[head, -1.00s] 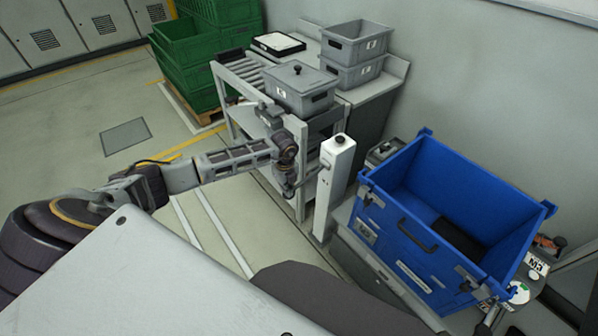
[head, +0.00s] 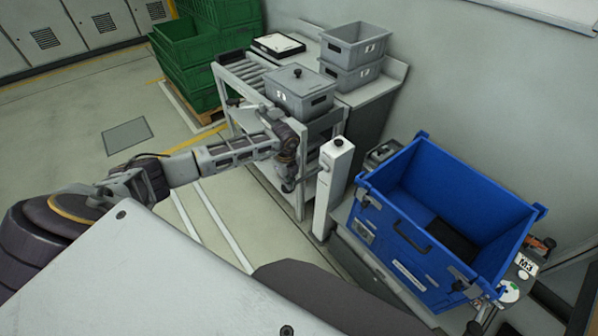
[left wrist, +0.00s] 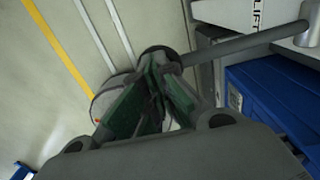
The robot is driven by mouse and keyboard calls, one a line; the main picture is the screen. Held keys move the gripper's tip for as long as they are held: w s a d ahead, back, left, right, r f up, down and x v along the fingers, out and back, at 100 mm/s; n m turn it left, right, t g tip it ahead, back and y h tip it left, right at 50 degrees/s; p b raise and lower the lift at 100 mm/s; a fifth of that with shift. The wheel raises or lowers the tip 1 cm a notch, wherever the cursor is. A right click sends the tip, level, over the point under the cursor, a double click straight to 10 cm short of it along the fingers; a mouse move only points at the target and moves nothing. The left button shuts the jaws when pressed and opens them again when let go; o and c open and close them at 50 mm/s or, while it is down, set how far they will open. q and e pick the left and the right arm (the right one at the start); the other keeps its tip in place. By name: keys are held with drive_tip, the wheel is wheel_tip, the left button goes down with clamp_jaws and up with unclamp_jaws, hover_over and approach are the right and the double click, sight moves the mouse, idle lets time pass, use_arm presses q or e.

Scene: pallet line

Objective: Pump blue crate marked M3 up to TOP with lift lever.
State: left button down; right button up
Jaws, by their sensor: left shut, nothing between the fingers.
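The blue crate (head: 408,235) sits on a grey lift stand at the right, with a dark thing inside. A white M3 plate (head: 526,263) stands at its right end. The white lift post (head: 333,190) stands left of the crate. Its grey lever (left wrist: 245,43) runs from the post toward the left in the left wrist view and ends in a dark knob (left wrist: 158,58). My left gripper (head: 288,184) is at the lever's end, its fingers (left wrist: 155,75) shut with nothing between them; the tips overlap the knob in that view, so contact is unclear. My right gripper is not in view.
A roller rack with a lidded grey bin (head: 300,92) stands just behind the left gripper. Two stacked grey bins (head: 352,45) are on the bench behind. Green crates (head: 185,60) stand at the back left. The floor left of the rack is clear.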

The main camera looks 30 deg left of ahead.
use_arm(q)
wheel_tip(320, 180, up, 2)
drive_tip(key=shift+w+r+p, duration=0.15)
drive_tip(key=shift+p, duration=0.55)
drive_tip(key=shift+r+p, duration=0.4)
drive_tip(key=shift+r, duration=0.25)
drive_tip(key=shift+w+r+p, duration=0.1)
drive_tip(key=shift+r+p, duration=0.3)
drive_tip(key=shift+r, duration=0.35)
drive_tip(key=shift+f, duration=0.2)
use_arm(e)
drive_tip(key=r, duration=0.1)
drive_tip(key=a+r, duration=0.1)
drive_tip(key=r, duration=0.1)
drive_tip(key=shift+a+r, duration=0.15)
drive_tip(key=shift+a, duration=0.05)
